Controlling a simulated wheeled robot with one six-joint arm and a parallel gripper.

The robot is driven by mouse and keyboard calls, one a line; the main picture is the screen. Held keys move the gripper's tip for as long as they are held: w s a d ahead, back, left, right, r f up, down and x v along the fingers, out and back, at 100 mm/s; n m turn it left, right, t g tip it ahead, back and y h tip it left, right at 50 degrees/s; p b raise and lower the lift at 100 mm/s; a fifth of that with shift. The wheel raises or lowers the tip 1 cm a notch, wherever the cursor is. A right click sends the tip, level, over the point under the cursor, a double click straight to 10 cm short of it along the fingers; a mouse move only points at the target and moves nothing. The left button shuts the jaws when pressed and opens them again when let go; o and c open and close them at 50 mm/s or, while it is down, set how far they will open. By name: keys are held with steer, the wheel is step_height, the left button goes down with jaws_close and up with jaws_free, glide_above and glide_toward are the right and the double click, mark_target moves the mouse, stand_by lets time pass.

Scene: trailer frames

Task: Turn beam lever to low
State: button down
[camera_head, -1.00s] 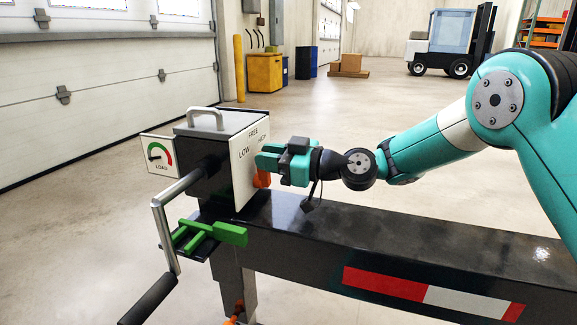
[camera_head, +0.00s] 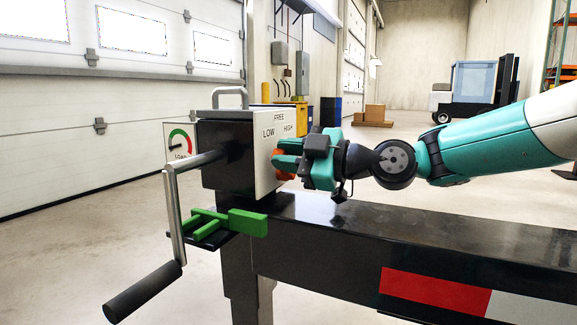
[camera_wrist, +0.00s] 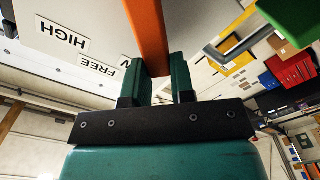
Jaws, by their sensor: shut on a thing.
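The orange beam lever (camera_head: 284,176) is on the white face plate (camera_head: 266,178) of the dark box. The plate is marked LOW at left, FREE at top and HIGH at right. My gripper (camera_head: 287,153) is at the plate, its teal fingers closed around the lever. In the wrist view, the orange lever (camera_wrist: 149,35) runs between the two fingers (camera_wrist: 160,75), with HIGH and FREE readable to its left. The fingers hide part of the lever, and its exact pointing is hard to tell.
The black trailer beam (camera_head: 340,215) runs right below my arm. A crank handle (camera_head: 145,290) and a green latch (camera_head: 247,222) stand at the box's left and front. A load gauge (camera_head: 180,140) sits behind. The floor around is open.

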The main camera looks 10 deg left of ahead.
stand_by(0.4)
steer(key=c, duration=1)
jaws_free()
steer(key=shift+o, duration=0.2)
steer(key=p+v, duration=0.2)
steer(key=v, duration=1.5)
steer(key=shift+s+d+p, duration=0.2)
steer(key=shift+p, duration=0.1)
